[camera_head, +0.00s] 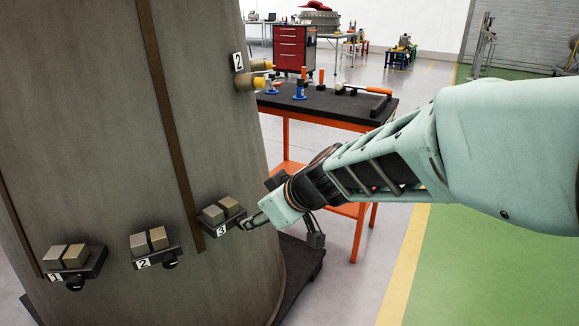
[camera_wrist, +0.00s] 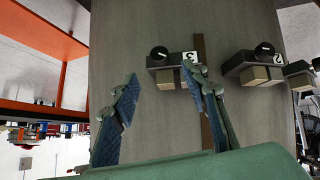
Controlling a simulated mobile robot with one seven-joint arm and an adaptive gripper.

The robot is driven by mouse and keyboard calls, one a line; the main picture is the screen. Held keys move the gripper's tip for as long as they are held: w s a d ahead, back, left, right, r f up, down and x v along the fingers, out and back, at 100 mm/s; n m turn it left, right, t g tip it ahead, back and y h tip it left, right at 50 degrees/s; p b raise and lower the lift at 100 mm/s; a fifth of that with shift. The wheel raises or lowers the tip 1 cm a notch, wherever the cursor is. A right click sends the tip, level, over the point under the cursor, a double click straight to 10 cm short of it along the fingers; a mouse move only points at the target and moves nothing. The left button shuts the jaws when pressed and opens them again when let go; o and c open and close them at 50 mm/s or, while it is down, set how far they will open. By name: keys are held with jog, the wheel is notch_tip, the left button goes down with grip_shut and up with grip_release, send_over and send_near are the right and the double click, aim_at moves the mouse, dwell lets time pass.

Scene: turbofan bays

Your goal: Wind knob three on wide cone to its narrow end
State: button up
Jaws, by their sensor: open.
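The wide cone (camera_head: 110,130) is a large grey-brown tapered body filling the left of the head view. A bracket labelled 3 (camera_head: 222,216) sits low on its right side, with two tan blocks. In the wrist view, where the scene appears upside down, its round black knob three (camera_wrist: 159,53) shows beside the 3 label (camera_wrist: 189,57). The knob's pale mark is too small to read surely. My gripper (camera_wrist: 160,72) is open and empty, with its blue-padded fingers on either side of the knob in the picture. In the head view, the gripper largely hides this knob.
Brackets labelled 1 (camera_head: 74,259) and 2 (camera_head: 155,245), with similar blocks and knobs, sit to the left. Yellow-tipped fittings (camera_head: 256,75) stick out higher up. An orange-framed bench (camera_head: 330,103) with tools stands behind my arm. Green floor (camera_head: 470,270) lies clear at right.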

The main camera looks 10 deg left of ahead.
jog(key=b+x, duration=0.2)
jog(key=x, duration=0.7)
jog(key=shift+w+a+f, duration=0.15)
jog(key=shift+a+f, duration=0.05)
jog(key=shift+f, duration=0.05)
grip_shut()
jog(key=shift+d, duration=0.1)
